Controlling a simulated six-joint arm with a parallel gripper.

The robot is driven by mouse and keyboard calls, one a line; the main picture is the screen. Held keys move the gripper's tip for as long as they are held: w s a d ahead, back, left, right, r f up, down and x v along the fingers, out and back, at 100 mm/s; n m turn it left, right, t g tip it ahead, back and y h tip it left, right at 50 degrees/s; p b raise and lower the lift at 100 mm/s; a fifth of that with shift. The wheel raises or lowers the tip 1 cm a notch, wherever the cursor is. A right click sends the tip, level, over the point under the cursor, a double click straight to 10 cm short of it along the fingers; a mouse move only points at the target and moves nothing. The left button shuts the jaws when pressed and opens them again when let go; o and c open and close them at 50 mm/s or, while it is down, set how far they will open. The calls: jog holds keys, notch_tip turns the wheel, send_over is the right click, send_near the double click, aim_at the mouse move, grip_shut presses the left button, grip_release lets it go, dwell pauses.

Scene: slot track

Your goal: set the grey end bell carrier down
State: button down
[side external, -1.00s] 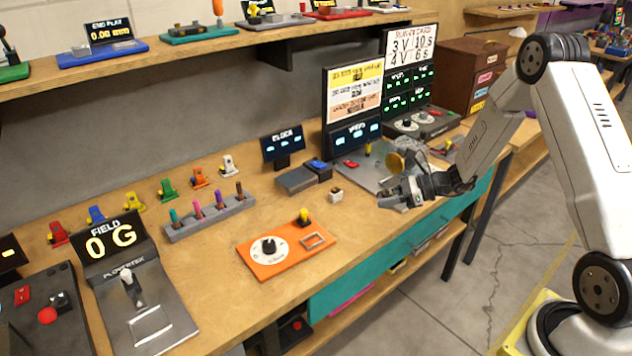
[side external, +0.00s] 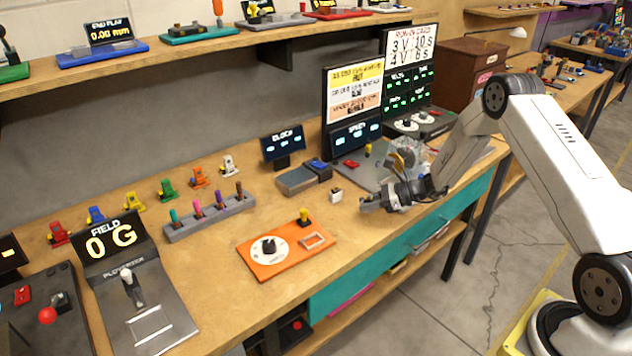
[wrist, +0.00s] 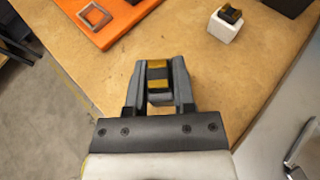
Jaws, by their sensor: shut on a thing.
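My gripper (side external: 376,203) is low over the front part of the wooden bench, right of the orange panel. In the wrist view my gripper (wrist: 157,78) is shut on the grey end bell carrier (wrist: 157,97), a small grey block with yellow bands and a dark middle, held between the two fingers. In the side view the carrier is too small and too covered by the fingers to make out. I cannot tell whether it touches the bench top.
An orange panel (side external: 252,258) with a dial and a square frame lies to the left. A small white block (side external: 336,195) stands just behind my gripper; the wrist view shows it (wrist: 224,30) with a dark and yellow top. Bare bench (wrist: 205,75) surrounds the fingers. The bench's front edge is close.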

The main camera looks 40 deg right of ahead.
aim_at(366, 212)
jog(key=shift+w+f, duration=0.3)
jog(key=shift+f, duration=1.5)
jog(key=shift+f, duration=0.15)
jog(key=shift+c, duration=2.2)
grip_release()
jog(key=shift+s+d+r, duration=0.15)
jog(key=shift+r, duration=0.1)
jog(key=v, duration=1.1)
jog(key=shift+s+d, duration=0.25)
jog(key=shift+s, duration=0.05)
